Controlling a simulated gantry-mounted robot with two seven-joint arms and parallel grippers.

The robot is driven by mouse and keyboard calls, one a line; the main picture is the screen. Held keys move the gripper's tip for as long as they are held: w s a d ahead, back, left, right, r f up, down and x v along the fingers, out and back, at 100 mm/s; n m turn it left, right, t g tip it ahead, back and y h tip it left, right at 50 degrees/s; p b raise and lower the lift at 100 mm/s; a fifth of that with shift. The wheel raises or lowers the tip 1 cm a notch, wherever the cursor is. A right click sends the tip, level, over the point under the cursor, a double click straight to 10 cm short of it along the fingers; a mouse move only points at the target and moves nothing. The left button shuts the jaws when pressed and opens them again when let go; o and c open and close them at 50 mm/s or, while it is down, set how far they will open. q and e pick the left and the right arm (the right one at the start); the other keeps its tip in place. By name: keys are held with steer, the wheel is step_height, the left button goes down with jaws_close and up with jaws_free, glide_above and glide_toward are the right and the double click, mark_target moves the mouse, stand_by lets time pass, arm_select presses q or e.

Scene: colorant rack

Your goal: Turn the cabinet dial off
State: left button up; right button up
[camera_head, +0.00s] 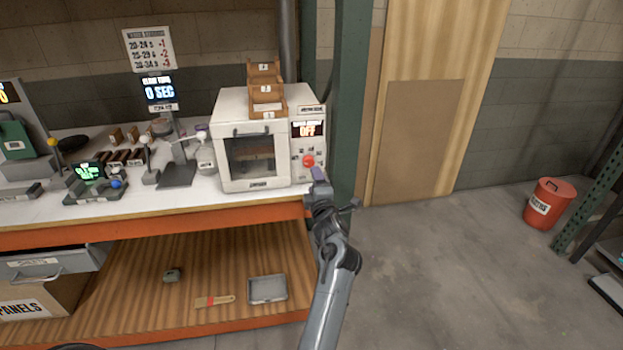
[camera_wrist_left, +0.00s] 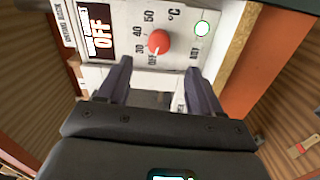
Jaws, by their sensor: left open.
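The white cabinet (camera_head: 228,118) stands on the bench and has a dark window in its door. My right gripper is not in view.
Wooden stepped trays (camera_head: 265,88) sit on top of the cabinet. A green post (camera_head: 349,100) stands close to its right. Bench tools lie to the left; the floor at right is clear up to a red bucket (camera_head: 548,204).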

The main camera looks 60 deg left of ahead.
arm_select(q)
steer(key=shift+v, duration=0.75)
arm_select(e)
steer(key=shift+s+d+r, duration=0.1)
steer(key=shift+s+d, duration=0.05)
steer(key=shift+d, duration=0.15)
arm_select(q)
steer(key=shift+a, duration=0.1)
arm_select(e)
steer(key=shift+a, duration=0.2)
